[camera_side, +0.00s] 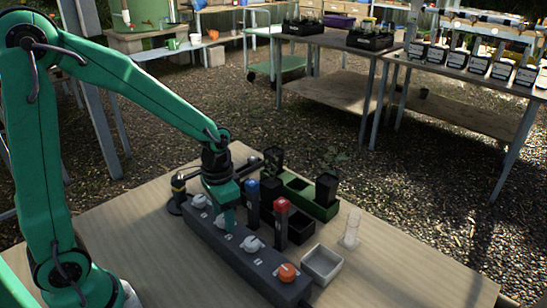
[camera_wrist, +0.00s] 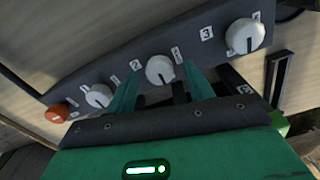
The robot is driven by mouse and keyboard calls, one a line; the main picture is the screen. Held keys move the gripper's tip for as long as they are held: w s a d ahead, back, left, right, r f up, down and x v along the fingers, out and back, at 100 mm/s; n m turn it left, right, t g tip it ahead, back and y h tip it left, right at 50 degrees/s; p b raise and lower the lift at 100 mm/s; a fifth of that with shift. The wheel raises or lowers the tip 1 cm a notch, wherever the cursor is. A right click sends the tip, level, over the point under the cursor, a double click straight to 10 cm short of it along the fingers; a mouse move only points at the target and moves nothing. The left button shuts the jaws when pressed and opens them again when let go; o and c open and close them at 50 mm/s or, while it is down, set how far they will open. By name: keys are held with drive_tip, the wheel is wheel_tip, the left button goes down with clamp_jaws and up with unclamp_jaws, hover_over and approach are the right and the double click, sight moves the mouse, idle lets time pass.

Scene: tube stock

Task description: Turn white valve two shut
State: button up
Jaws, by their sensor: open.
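White valve two (camera_wrist: 159,70) is a round white knob on a dark valve bar (camera_wrist: 75,98), beside a label reading 2. A dark line on it points down in the wrist view. My gripper (camera_wrist: 161,73) is open, with one green finger on each side of this knob. I cannot tell whether the fingers touch it. In the side view my gripper (camera_side: 229,219) points down at the bar (camera_side: 268,262) and hides most of valve two.
A white knob (camera_wrist: 98,96) and an orange knob (camera_wrist: 57,112) lie left of valve two; white knob three (camera_wrist: 245,37) is right. Blue-topped (camera_side: 252,205) and red-topped (camera_side: 281,222) posts, black bins, a grey tray (camera_side: 322,264) and a clear tube (camera_side: 350,230) stand close behind the bar.

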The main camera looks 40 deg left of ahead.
sight(222, 218)
wheel_tip(222, 218, up, 7)
drive_tip(key=shift+r, duration=0.35)
idle(0.6)
drive_tip(key=shift+s+r, duration=0.15)
drive_tip(key=shift+r, duration=0.1)
drive_tip(key=s+a+r+n+t, duration=0.1)
drive_tip(key=s+r+t, duration=0.4)
drive_tip(key=s, duration=0.5)
drive_tip(key=shift+r+n+t, duration=0.3)
drive_tip(key=shift+r+n, duration=0.4)
drive_tip(key=shift+r, duration=0.7)
